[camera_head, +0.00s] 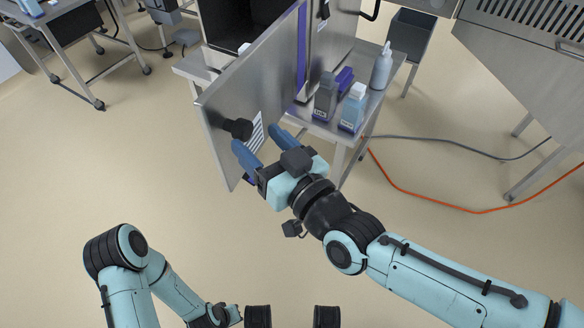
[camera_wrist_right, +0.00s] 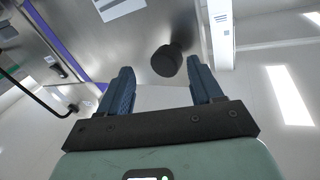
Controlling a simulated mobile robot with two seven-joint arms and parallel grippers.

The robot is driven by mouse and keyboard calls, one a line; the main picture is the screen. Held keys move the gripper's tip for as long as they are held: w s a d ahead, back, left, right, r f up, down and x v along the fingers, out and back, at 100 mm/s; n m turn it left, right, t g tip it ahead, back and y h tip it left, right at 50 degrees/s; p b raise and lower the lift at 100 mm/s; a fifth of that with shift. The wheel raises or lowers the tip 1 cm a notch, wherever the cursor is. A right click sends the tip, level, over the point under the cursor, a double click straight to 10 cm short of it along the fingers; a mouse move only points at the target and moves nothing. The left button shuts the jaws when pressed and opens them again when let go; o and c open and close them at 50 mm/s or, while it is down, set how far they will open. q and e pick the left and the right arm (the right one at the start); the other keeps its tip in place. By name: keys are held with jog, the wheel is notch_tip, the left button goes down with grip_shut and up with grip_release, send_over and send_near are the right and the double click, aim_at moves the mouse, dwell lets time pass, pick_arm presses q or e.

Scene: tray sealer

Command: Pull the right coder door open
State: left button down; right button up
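The coder door is a grey metal panel (camera_head: 225,95) standing upright, with a round black knob (camera_head: 238,129) and a striped white label (camera_head: 256,128) near its lower part. The knob also shows in the right wrist view (camera_wrist_right: 166,61). My right gripper (camera_head: 260,142) is in front of this panel, its two blue fingers spread apart. In the wrist view the knob appears between and just beyond the fingertips (camera_wrist_right: 160,72), with no clear contact.
A grey bin (camera_head: 409,35) stands behind. An orange cable (camera_head: 420,198) lies at right. The floor left of the door is clear.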

pick_arm(q)
jog(key=shift+w+d+r, duration=0.1)
jog(key=shift+w+r, duration=0.25)
jog(key=shift+w, duration=0.1)
pick_arm(e)
jog(key=v, duration=1)
jog(key=shift+w, duration=0.1)
